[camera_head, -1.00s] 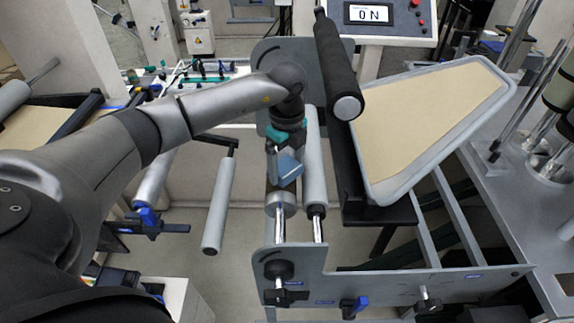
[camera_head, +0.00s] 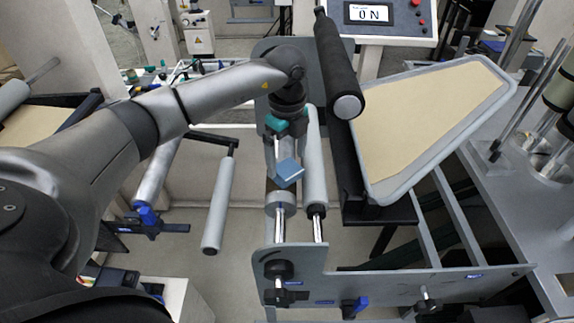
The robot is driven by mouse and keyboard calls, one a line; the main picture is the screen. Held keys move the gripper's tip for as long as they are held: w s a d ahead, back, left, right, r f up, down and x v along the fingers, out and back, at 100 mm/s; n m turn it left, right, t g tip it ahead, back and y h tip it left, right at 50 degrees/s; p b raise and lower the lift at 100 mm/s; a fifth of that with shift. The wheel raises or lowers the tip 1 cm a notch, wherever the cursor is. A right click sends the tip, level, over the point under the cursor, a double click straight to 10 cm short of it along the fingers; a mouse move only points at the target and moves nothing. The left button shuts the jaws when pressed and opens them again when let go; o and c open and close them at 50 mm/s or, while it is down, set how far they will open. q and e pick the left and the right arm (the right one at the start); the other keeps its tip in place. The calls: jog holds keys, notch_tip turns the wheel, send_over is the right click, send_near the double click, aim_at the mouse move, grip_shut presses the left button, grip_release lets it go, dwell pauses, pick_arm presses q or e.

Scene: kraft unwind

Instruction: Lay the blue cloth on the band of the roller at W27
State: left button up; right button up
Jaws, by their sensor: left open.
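The blue cloth (camera_head: 289,173) is a small folded-looking square. It lies at an angle over the left of two parallel rollers, just in front of my left gripper (camera_head: 285,155). The gripper points down over this roller (camera_head: 280,200) with its fingers apart. I cannot tell whether a fingertip still touches the cloth. A brownish band shows at the roller's left side, beside the cloth, and is mostly hidden by it. No W27 label is readable. My right gripper is not in view.
A second grey roller (camera_head: 315,160) runs close on the right. A black roller (camera_head: 338,70) stands above it, beside a framed tan panel (camera_head: 425,125). A grey end plate (camera_head: 390,285) with knobs is in front. Another roller (camera_head: 219,205) hangs at left.

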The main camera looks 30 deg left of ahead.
aim_at(287, 169)
pick_arm(q)
notch_tip(287, 169, up, 9)
jog(key=shift+b, duration=0.35)
jog(key=shift+f, duration=0.1)
dwell(1.1)
